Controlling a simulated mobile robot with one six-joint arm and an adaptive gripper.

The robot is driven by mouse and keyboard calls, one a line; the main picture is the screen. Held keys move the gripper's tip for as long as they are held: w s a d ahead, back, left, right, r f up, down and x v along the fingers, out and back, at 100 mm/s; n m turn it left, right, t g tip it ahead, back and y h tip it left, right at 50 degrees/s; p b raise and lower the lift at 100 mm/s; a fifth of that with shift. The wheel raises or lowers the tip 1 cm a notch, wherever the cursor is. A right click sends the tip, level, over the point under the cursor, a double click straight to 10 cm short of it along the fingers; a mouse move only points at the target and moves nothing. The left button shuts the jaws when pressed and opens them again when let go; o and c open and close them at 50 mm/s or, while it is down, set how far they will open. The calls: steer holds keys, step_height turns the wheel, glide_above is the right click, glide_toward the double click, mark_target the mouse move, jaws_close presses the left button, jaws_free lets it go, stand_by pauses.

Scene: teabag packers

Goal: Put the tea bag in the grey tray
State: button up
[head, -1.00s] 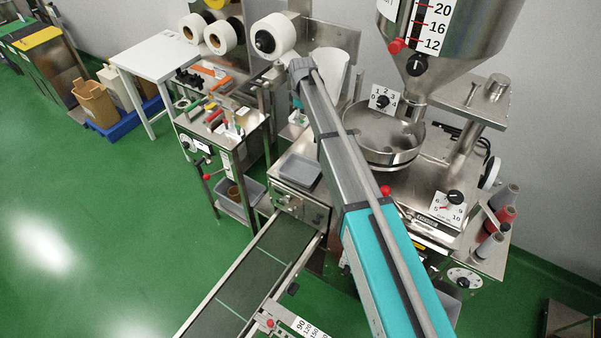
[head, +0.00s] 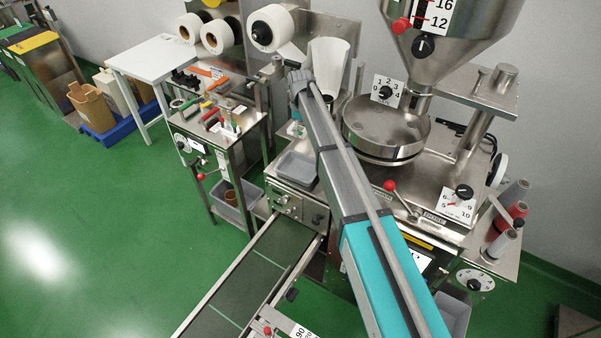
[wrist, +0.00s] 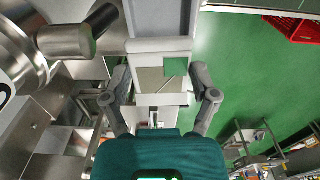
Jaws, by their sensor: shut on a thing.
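My gripper (wrist: 162,92) shows in the wrist view, with one grey finger on each side. It is shut on a pale tea bag (wrist: 150,78) with a green square tag (wrist: 176,67), which spans the gap between the fingers. The grey tray (head: 297,168) sits on the steel machine top, just left of my arm, above the head of the conveyor.
A dark conveyor belt (head: 245,282) runs toward the front. A steel hopper (head: 460,45) and round pan (head: 385,125) stand right of my arm. A tool cart (head: 215,125) and white table (head: 158,62) stand left. Green floor (head: 90,230) is open at left.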

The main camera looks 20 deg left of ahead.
steer(key=b, duration=1.5)
glide_above(301, 172)
steer(key=shift+w+a+f, duration=0.1)
steer(key=shift+f, duration=7.8)
steer(key=shift+f, duration=0.1)
steer(key=shift+f+b, duration=2)
steer(key=shift+b, duration=0.1)
steer(key=shift+f, duration=0.15)
steer(key=o, duration=0.5)
steer(key=shift+r, duration=0.2)
step_height(301, 172, up, 12)
steer(key=p, duration=1.2)
